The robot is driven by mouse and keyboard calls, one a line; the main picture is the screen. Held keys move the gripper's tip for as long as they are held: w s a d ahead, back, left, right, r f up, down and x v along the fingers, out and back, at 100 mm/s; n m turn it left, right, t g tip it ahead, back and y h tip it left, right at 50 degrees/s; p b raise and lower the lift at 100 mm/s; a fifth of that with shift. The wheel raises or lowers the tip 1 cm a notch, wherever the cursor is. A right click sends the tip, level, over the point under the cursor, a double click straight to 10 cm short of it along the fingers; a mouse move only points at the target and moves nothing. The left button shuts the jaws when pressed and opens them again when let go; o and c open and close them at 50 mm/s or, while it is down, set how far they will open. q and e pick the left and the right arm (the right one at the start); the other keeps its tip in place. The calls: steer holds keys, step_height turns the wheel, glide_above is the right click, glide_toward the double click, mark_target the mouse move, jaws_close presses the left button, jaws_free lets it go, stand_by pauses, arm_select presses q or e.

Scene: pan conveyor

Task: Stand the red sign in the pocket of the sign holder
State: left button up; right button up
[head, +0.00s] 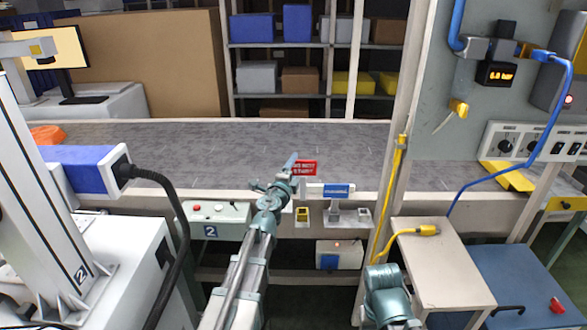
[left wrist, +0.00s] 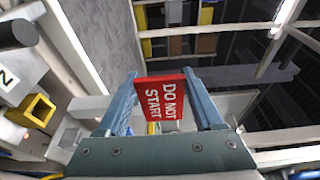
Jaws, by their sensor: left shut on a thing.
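The red sign (head: 304,168) with white lettering is held up in front of the conveyor. In the left wrist view the sign (left wrist: 161,98) reads "DO NOT START" and sits between both fingers. My left gripper (head: 290,165) is shut on it; the fingers also show in the left wrist view (left wrist: 161,78). A small yellow-rimmed open socket (head: 302,214) is on the conveyor front, below the sign and apart from it; it looks like the sign holder, though I cannot be sure. A yellow square socket (left wrist: 40,110) shows at left in the wrist view. My right gripper is out of sight.
The grey conveyor belt (head: 220,145) runs across behind the sign. A control box (head: 215,212) is left of the socket, and a small shelf (head: 347,218) with grey blocks is right of it. A blue label (head: 336,191) is above that shelf. A post with a yellow cable (head: 399,165) stands at right.

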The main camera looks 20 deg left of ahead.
arm_select(q)
steer(key=shift+f+b, duration=1.8)
steer(key=shift+f, duration=0.35)
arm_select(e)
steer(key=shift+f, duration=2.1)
arm_select(q)
steer(key=shift+f+b, duration=2.2)
steer(key=shift+b, duration=0.05)
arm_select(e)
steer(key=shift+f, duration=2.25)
arm_select(q)
steer(key=o, duration=1.5)
steer(key=shift+s, duration=0.15)
